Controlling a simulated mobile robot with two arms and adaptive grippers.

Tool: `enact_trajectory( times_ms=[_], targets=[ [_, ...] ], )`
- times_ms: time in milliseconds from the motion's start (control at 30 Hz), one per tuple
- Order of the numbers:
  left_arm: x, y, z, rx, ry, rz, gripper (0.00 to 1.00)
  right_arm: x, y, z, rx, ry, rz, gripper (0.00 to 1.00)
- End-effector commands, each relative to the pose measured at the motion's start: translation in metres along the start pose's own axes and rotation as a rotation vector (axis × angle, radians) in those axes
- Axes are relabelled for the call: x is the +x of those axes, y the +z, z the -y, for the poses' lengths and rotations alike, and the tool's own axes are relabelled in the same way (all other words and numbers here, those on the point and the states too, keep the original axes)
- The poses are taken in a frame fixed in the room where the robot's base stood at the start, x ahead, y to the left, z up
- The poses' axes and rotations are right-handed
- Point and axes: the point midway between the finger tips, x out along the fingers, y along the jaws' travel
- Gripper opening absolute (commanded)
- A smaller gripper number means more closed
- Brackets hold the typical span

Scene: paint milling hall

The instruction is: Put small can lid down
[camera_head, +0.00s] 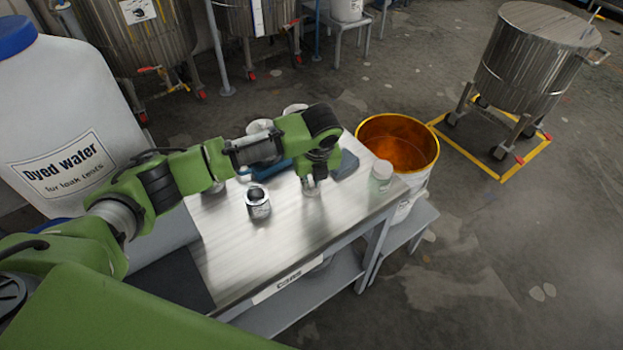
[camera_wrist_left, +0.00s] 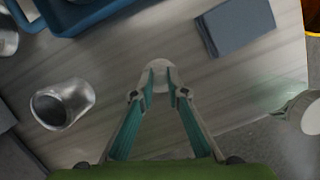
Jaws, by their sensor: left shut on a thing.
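My left gripper (camera_head: 311,187) is over the steel table and points down. In the left wrist view its fingertips (camera_wrist_left: 160,88) are closed on a small round pale lid (camera_wrist_left: 159,73). The lid is close to the tabletop; I cannot tell whether it touches it. A small metal can (camera_head: 258,204) stands open on the table to the left of the gripper. It also shows in the left wrist view (camera_wrist_left: 62,104), with its dark mouth facing up. My right gripper is not in view.
The steel table (camera_head: 235,245) is bare towards the front. A blue tray (camera_wrist_left: 92,12), a folded grey-blue cloth (camera_wrist_left: 236,27) and a pale jar (camera_head: 381,177) are around the gripper. An orange-lined bucket (camera_head: 418,163) stands past the table's right end.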

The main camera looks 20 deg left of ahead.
Motion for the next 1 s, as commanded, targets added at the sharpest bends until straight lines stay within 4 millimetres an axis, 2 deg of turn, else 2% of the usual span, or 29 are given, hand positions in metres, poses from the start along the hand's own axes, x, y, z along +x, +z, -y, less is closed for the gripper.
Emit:
enact_trajectory(
  times_ms=[233,300,333,700,867,1000],
  targets=[
    [0.002,-0.001,0.000,0.000,0.000,0.000,0.05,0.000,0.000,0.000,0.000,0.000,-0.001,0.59],
    [0.002,-0.001,0.000,0.000,0.000,0.000,0.27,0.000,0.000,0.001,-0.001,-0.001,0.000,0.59],
    [0.002,-0.001,0.000,0.000,0.000,0.000,0.31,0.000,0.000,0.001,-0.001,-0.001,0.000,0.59],
    [-0.001,0.000,0.000,-0.001,-0.001,0.001,0.31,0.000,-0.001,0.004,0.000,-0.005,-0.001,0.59],
    [-0.019,0.001,0.001,0.000,-0.004,0.003,0.31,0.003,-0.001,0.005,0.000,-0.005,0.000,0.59],
    [-0.049,0.001,0.002,0.000,-0.006,0.004,0.31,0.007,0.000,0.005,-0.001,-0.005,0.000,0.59]
  ],
)
